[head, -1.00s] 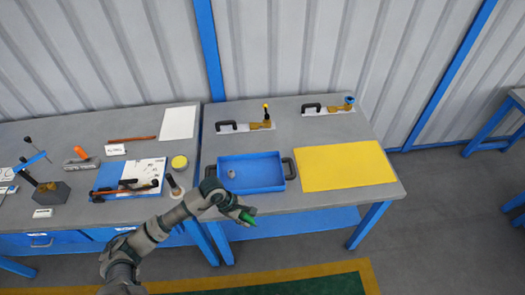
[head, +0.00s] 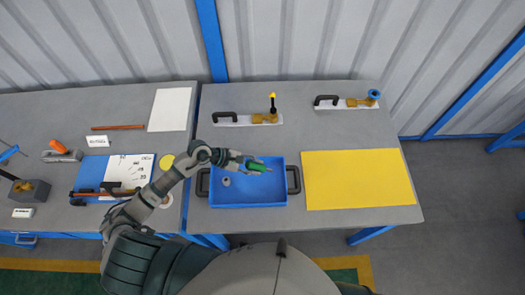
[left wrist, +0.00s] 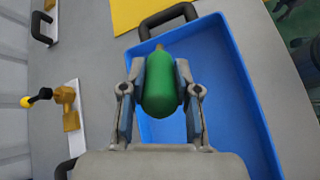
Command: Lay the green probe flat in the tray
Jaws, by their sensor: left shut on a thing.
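The green probe (head: 257,166) is held in my left gripper (head: 246,162), over the upper part of the blue tray (head: 250,201). In the left wrist view the probe (left wrist: 163,85) sits between the two fingers of the left gripper (left wrist: 162,95), which are shut on it. Its brass-coloured end points away from the wrist. The blue tray (left wrist: 228,105) lies beneath it there; the gap between probe and tray floor is hard to judge. My right gripper is not in view.
A small grey round part (head: 226,181) lies in the tray's left side. The tray has dark handles at both ends. A yellow mat (head: 358,180) lies to the right. Two toggle clamps, one yellow-tipped (head: 272,110) and one blue-tipped (head: 372,98), stand behind.

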